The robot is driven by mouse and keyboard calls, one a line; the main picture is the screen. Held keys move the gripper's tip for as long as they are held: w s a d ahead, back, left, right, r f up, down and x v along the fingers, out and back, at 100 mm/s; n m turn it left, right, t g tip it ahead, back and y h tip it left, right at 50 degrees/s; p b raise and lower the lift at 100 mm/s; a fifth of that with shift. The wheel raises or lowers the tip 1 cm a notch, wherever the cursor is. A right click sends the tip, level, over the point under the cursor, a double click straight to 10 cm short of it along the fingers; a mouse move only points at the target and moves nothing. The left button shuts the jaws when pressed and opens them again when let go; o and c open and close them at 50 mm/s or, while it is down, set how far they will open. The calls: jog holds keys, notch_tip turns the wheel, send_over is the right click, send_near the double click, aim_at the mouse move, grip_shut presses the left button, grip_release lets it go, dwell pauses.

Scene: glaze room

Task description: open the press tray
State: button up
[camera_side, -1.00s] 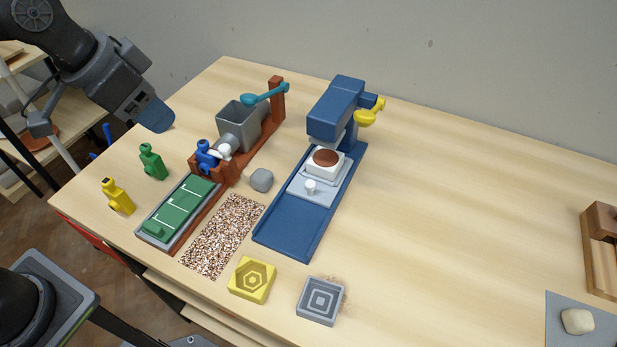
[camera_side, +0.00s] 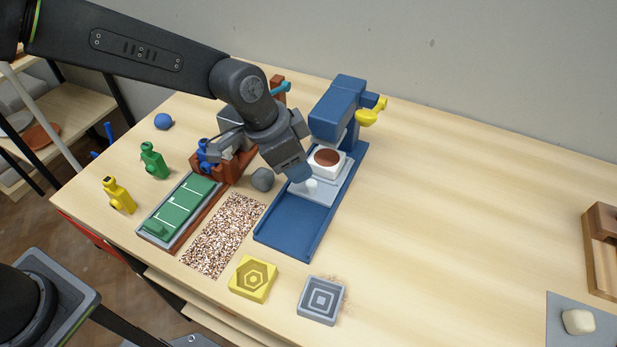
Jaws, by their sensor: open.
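The blue press (camera_side: 337,107) stands on a long blue base with a yellow-handled lever (camera_side: 371,112) on its right. The press tray (camera_side: 338,187) is a light grey plate on the base, with a white knob (camera_side: 311,185) at its front. A white block with a round brown disc (camera_side: 327,158) sits on the tray, under or just in front of the press head. My gripper (camera_side: 297,177) is open, pointing down beside the knob on its left. The fingers are partly hidden, and I cannot tell whether they touch the knob.
The front of the blue base (camera_side: 287,228) is bare. A grey lump (camera_side: 262,179) lies left of my gripper. A green-topped tray (camera_side: 180,208) lies left.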

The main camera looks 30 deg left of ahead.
aim_at(310, 183)
jog(key=x, duration=0.7)
jog(key=shift+r, duration=0.1)
jog(key=shift+c, duration=0.5)
grip_shut()
